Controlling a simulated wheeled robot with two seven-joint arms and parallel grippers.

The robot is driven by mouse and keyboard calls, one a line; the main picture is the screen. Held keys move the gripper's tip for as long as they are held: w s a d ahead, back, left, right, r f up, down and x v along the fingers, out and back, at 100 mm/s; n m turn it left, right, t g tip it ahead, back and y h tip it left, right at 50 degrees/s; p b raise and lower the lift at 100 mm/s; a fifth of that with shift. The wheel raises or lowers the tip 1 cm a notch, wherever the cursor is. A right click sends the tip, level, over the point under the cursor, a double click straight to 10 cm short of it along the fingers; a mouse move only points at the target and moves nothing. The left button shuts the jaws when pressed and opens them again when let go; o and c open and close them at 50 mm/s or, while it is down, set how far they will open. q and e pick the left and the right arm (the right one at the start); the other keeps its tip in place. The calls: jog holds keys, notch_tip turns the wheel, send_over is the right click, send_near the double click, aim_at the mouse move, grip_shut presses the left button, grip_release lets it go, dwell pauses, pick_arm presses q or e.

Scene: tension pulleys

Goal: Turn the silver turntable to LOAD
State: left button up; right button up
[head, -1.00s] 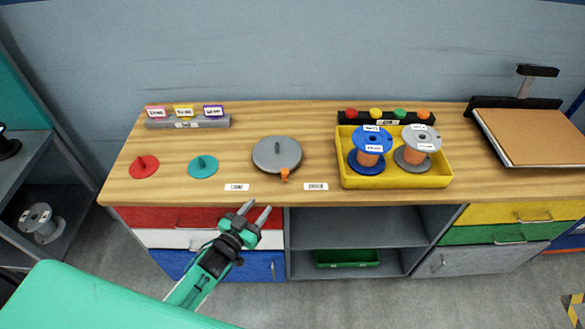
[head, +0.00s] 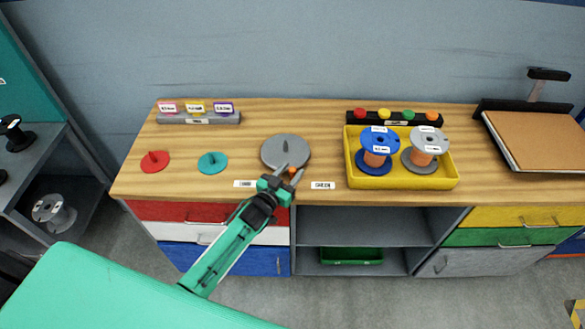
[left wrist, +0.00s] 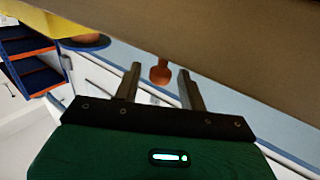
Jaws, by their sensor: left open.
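My left gripper (head: 291,172) reaches over the bench's front edge to this knob. In the left wrist view, the orange knob (left wrist: 160,75) shows between the two open fingers of the left gripper (left wrist: 160,71), with a gap on each side. The left label (head: 245,184) seems to read LOAD; the right label (head: 323,185) is hard to read. My right gripper is out of view.
Red (head: 153,162) and teal (head: 212,163) discs lie left of the turntable. A yellow tray (head: 402,183) with blue and grey spools stands close on its right. A grey label rack (head: 199,118) and a black button bar (head: 396,118) stand behind.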

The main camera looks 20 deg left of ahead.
pick_arm(q)
jog(key=shift+w+d, duration=0.2)
jog(key=shift+w, duration=0.5)
jog(key=shift+c, duration=0.2)
grip_shut()
jog(key=shift+s+a+r+m+g+h+p, duration=0.1)
jog(key=shift+a+m+g+h+p, duration=0.1)
jog(key=shift+a+m+h, duration=0.3)
jog(key=shift+s+a+m+g+h+p, duration=0.1)
jog(key=shift+a+m+g+h, duration=0.15)
jog(key=shift+h, duration=0.35)
jog(key=shift+s+a+m+g+h, duration=0.15)
jog(key=shift+a+m+g+h, duration=0.1)
jog(key=shift+a+m+h, duration=0.25)
jog(key=shift+s+a+m+g+h, duration=0.15)
jog(key=shift+m+g+h, duration=0.1)
jog(key=shift+h, duration=0.35)
jog(key=shift+c, duration=0.3)
grip_release()
jog(key=shift+o, duration=0.5)
